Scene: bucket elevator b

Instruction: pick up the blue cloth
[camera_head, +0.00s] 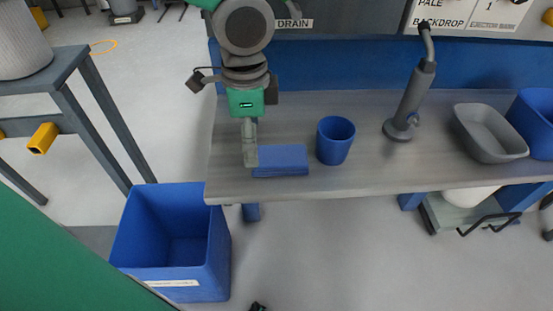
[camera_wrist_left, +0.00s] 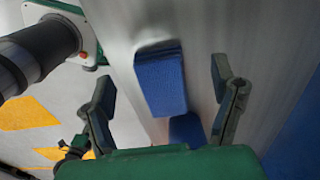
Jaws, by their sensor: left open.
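The blue cloth (camera_head: 281,160) lies folded as a flat block near the front edge of the grey worktop (camera_head: 375,172). My left gripper (camera_head: 250,153) reaches over the worktop, its visible finger at the cloth's left end. In the left wrist view the gripper (camera_wrist_left: 165,84) has its two fingers spread wide, with the cloth (camera_wrist_left: 161,80) showing between them and apart from both. The gripper is open and empty. A second blue patch (camera_wrist_left: 188,129) below the cloth is partly hidden, and I cannot tell what it is. My right gripper is not in view.
A blue cup (camera_head: 335,141) stands just right of the cloth. A grey tap-like fitting (camera_head: 409,103) and a grey tub (camera_head: 489,133) stand farther right. A blue bin (camera_head: 172,246) is on the floor at the left, below the worktop's left end.

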